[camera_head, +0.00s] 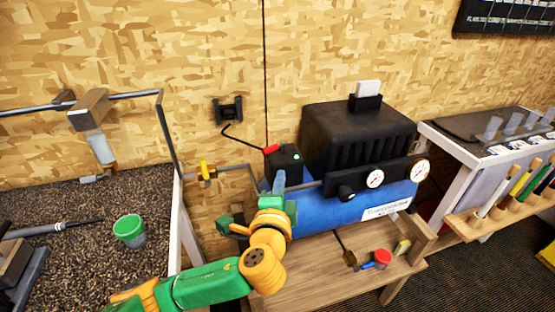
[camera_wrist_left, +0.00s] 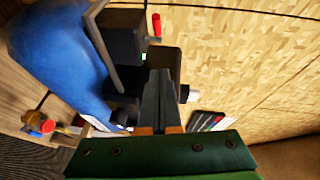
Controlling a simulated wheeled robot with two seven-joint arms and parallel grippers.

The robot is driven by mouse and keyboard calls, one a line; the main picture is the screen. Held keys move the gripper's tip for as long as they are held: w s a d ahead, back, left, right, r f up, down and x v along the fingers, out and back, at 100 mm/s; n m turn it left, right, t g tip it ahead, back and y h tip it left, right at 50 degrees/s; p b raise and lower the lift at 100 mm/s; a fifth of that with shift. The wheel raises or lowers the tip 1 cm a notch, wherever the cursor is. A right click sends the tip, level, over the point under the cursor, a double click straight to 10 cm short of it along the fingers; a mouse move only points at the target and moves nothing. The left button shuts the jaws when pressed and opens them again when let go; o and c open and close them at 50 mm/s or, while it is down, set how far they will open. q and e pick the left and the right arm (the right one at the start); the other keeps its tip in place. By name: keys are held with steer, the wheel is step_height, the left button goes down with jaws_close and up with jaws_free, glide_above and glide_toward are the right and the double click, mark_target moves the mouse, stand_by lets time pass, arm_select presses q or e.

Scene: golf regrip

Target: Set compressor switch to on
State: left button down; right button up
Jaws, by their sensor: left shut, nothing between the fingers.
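The compressor has a blue tank (camera_head: 345,212) and a ribbed black housing (camera_head: 358,138). A small black box (camera_head: 284,163) at its left end carries a red lever-like piece (camera_head: 271,149) and a small green spot (camera_head: 297,157). The red piece also shows in the left wrist view (camera_wrist_left: 156,24), beyond the fingertips. My right gripper is out of view.
Two gauges (camera_head: 376,178) and a black knob (camera_head: 346,194) are on the compressor front. A yellow-handled valve (camera_head: 206,170) is left of the box. A black cord runs to a wall outlet (camera_head: 228,109).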

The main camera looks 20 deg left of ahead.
arm_select(q)
steer(key=p, duration=0.1)
glide_toward(275, 149)
steer(key=w+d, duration=0.2)
steer(key=w, duration=0.1)
steer(key=shift+w+a+f+p, duration=0.15)
steer(key=shift+w+a+p, duration=0.1)
steer(key=shift+w+a, duration=0.3)
steer(key=shift+w+a+f+p, duration=0.15)
steer(key=shift+w+a+p, duration=0.05)
steer(key=shift+w+a, duration=0.35)
steer(key=shift+w+a+f, duration=0.2)
steer(key=shift+w+a, duration=0.05)
steer(key=shift+a, duration=0.25)
steer(key=shift+d, duration=0.1)
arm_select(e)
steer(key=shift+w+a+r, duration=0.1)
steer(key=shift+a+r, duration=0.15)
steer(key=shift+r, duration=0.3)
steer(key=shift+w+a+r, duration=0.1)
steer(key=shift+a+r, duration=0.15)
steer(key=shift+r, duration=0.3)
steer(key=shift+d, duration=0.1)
